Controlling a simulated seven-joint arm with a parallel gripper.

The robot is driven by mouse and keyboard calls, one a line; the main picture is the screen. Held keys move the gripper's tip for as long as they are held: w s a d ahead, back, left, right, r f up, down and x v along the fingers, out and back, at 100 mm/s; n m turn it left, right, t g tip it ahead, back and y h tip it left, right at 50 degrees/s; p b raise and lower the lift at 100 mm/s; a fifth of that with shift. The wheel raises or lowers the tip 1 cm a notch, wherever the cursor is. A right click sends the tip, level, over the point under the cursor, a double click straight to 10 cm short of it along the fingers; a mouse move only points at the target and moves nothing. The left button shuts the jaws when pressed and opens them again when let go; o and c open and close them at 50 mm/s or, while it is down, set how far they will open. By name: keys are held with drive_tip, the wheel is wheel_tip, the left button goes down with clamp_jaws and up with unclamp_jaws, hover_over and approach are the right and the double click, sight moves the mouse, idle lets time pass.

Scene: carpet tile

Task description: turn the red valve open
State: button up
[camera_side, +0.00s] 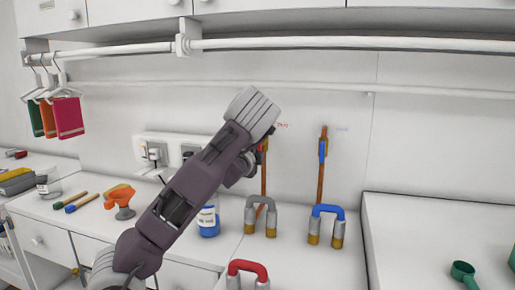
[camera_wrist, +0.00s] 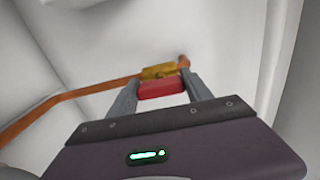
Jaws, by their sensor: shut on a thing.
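The red valve's handle (camera_wrist: 162,90) shows in the wrist view between the two grey fingers of my gripper (camera_wrist: 158,92), which is shut on it. The valve's brass body (camera_wrist: 160,71) sits just beyond the handle on a copper pipe (camera_wrist: 75,94). The handle looks roughly in line with the pipe there, but its exact angle is hard to tell. In the side view the valve is on the left upright copper pipe (camera_side: 264,180) against the wall, and my arm hides most of the valve and my fingers.
A second copper pipe (camera_side: 321,182) with a blue valve handle (camera_side: 323,149) stands to the right. Grey, blue (camera_side: 327,211) and red (camera_side: 248,268) U-shaped handled pieces and a blue jar (camera_side: 208,222) are on the counter below. A white rail (camera_side: 350,43) runs overhead.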

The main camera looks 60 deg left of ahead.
idle(0.4)
drive_tip(key=o, duration=1.4)
drive_tip(key=shift+c, duration=0.2)
drive_tip(key=v, duration=0.7)
drive_tip(key=shift+d, duration=0.1)
